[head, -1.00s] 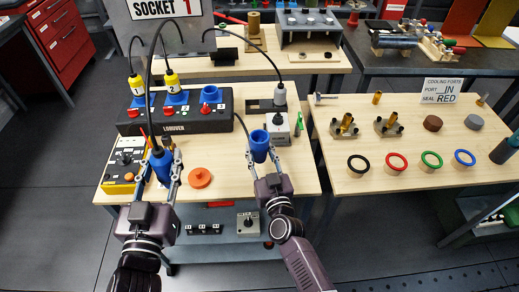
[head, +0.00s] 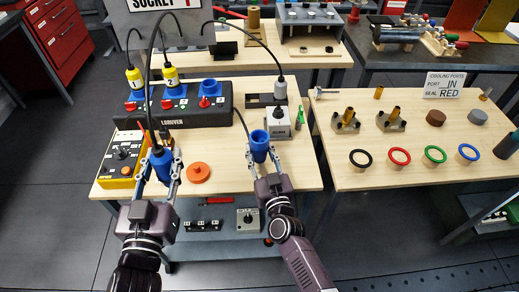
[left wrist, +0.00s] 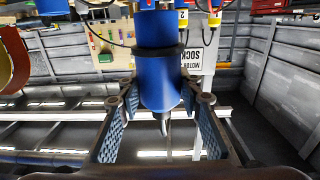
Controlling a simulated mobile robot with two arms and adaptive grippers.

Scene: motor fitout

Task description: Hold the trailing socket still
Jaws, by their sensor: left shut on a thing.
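My left gripper (head: 159,163) is shut on a blue cable connector (head: 161,156), its dark cable rising from the top. In the left wrist view the connector's blue body (left wrist: 158,65), with a dark ring, stands between the two finger pads. My right gripper (head: 264,166) has its fingers on both sides of a blue socket (head: 259,150), which looks held. The socket's open mouth faces up, and a thin dark cable runs close to it. The two held parts are apart, above the table's front part. Which one is the trailing socket is not marked.
Behind stands a black panel (head: 190,121) with blue sockets, two filled by yellow-banded plugs. A yellow control box (head: 122,158) lies left, an orange disc (head: 197,172) lies between my grippers, and a grey box (head: 279,122) stands right. Cables arch above the table (head: 223,180).

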